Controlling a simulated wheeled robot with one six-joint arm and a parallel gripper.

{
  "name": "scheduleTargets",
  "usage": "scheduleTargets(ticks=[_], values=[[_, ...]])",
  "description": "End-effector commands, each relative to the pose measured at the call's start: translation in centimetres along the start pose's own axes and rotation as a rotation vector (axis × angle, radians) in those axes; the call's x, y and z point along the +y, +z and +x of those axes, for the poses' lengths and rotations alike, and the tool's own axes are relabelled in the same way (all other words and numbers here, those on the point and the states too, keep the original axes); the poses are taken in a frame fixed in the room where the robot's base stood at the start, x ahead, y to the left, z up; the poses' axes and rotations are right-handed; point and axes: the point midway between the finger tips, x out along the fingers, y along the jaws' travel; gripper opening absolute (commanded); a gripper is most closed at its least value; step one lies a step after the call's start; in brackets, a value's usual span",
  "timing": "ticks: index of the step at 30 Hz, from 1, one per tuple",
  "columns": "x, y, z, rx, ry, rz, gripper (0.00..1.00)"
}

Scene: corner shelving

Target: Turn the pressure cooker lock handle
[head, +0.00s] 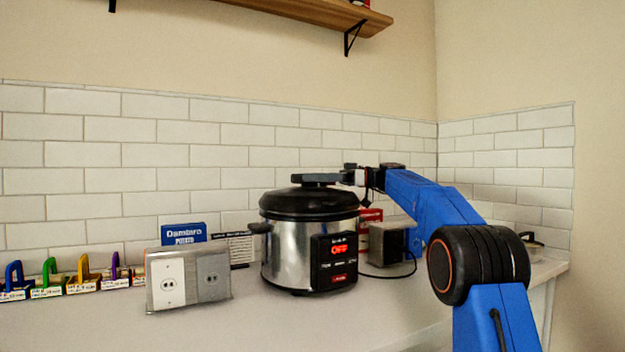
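The pressure cooker (286,245) stands on the white counter, with a silver body and a black lid (310,200). Its front panel (334,262) shows a red lit "OFF". A dark lock handle (319,179) lies across the top of the lid. My gripper (350,178) is at the right end of this handle, just above the lid's right side. It is small in the view, and I cannot tell whether its fingers are open or shut, or whether they touch the handle.
A grey outlet box (188,278) stands left of the cooker, with a blue box (184,234) behind it. Several coloured padlocks (83,272) line the left. A grey box (390,243) with a cable sits right of the cooker. A wooden shelf (315,12) hangs above.

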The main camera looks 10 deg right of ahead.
Motion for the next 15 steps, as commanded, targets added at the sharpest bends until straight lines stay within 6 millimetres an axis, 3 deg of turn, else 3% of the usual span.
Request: scheduleTargets(ticks=[10, 15], values=[[0.0, 0.0, -0.3, -0.001, 0.0, 0.0, 0.38], [0.1, 0.0, -2.1, -0.001, 0.003, 0.0, 0.38]])
